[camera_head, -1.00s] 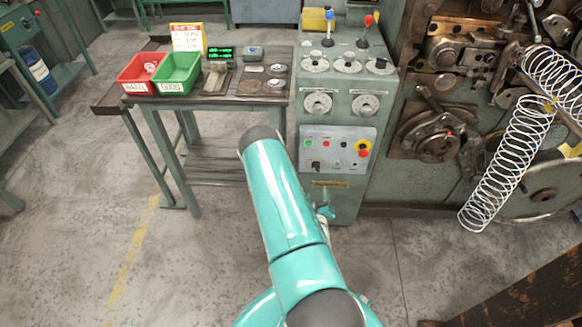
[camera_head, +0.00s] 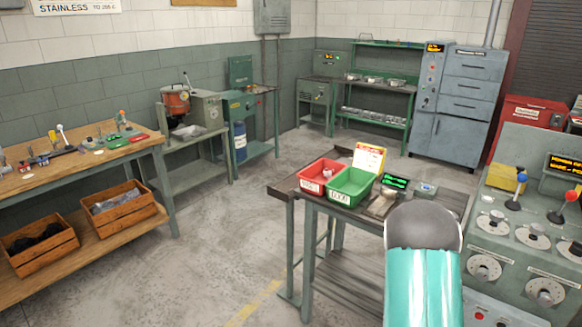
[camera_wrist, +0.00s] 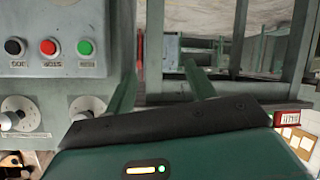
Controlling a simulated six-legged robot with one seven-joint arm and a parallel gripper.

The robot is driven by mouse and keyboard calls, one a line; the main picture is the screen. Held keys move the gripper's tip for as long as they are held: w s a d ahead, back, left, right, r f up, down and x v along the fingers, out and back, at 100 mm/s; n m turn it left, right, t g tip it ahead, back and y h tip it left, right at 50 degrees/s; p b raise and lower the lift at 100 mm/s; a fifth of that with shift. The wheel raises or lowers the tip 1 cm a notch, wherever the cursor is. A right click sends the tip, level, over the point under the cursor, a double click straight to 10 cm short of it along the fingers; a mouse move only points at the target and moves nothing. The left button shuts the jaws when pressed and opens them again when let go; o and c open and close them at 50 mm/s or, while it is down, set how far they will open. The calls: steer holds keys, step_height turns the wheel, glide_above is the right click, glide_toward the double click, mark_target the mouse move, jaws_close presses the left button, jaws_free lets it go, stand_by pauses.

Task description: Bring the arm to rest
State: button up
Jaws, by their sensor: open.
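My arm (camera_head: 424,270) shows in the head view at the lower right, a teal link with a dark rounded cap in front of the small table (camera_head: 290,186). My gripper is hidden behind it there. In the wrist view my gripper (camera_wrist: 161,68) shows two green fingers spread apart beyond a dark bar and a teal housing with a small light. It is open, with nothing seen between the fingers. The grey control panel (camera_wrist: 68,80) with black, red and green buttons lies to its left in that view, upside down.
The table holds a red bin (camera_head: 322,175), a green bin (camera_head: 352,187) and a sign (camera_head: 369,158). The control cabinet (camera_head: 515,265) stands close to my arm's right. A wooden workbench (camera_head: 75,170) is at left. Open floor (camera_head: 215,235) lies between them.

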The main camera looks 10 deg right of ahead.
steer(key=a+r+n+y, duration=0.2)
steer(key=a+r+y, duration=0.4)
steer(key=a+r, duration=1.35)
steer(key=s+a+r+n+g+y, duration=0.1)
steer(key=s+a+r+g, duration=0.1)
steer(key=s+a+r, duration=0.4)
steer(key=s+a+r+n+g+y, duration=0.1)
steer(key=s+a+r, duration=0.5)
steer(key=s, duration=0.8)
steer(key=shift+s+a+r+n+g+y, duration=0.15)
steer(key=shift+s+a+n+g+y, duration=0.25)
steer(key=shift+n, duration=0.3)
steer(key=shift+a, duration=0.1)
steer(key=shift+c, duration=0.2)
steer(key=c, duration=0.3)
steer(key=shift+c, duration=0.3)
